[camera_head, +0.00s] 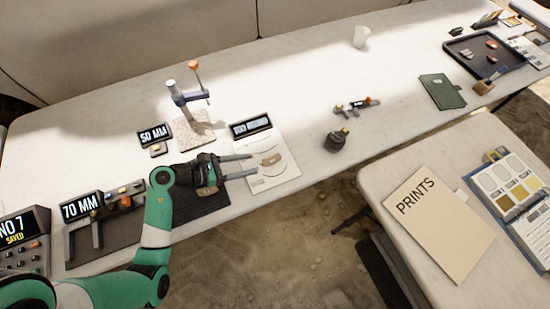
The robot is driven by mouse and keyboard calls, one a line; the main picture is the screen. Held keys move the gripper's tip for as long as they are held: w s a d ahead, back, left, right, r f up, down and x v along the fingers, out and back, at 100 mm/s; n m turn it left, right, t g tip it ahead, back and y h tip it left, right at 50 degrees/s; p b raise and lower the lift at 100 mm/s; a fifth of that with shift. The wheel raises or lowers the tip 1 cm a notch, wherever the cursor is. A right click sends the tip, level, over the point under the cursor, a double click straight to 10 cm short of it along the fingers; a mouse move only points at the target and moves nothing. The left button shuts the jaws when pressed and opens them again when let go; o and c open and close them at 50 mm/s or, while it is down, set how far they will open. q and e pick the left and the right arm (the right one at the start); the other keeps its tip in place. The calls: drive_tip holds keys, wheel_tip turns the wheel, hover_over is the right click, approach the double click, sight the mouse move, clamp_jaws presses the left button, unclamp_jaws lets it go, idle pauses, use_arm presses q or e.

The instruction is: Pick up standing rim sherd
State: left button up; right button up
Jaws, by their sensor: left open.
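A small tan-brown sherd (271,160) is on a white printed sheet (284,174) with curved lines, in the middle of the head view. It is too small to tell for sure whether it stands on its edge or lies flat. My left gripper (254,165) is open, its two grey fingers pointing right toward the sherd. The fingertips are over the sheet, just left of the sherd, and nothing shows between them. A brownish patch (207,191) shows below the gripper body; I cannot tell what it is. My right gripper is not in view.
A dark display (251,127) stands behind the sheet. A stand with a blue clamp (188,97) is behind my left gripper, and a dark mat (200,205) lies under it. A black round object (336,141) stands right of the sheet. The table between them is clear.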

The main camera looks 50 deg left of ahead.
sight(277, 159)
use_arm(q)
drive_tip(key=shift+w+a+r, duration=0.15)
drive_tip(key=shift+w+a, duration=0.05)
drive_tip(key=shift+w, duration=0.4)
drive_tip(key=b+x, duration=0.3)
drive_tip(key=x, duration=0.2)
drive_tip(key=shift+w+d+f, duration=0.15)
drive_tip(key=shift+w+f, duration=0.05)
drive_tip(key=shift+f, duration=0.1)
drive_tip(key=shift+w, duration=0.2)
drive_tip(key=shift+w+d+f+b, duration=0.15)
drive_tip(key=shift+w+f+b, duration=0.1)
drive_tip(key=shift+b, duration=0.1)
drive_tip(key=b+x, duration=0.2)
drive_tip(key=x, duration=0.2)
drive_tip(key=shift+b, duration=0.3)
drive_tip(key=shift+w, duration=0.2)
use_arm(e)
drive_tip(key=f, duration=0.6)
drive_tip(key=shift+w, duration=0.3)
use_arm(q)
clamp_jaws()
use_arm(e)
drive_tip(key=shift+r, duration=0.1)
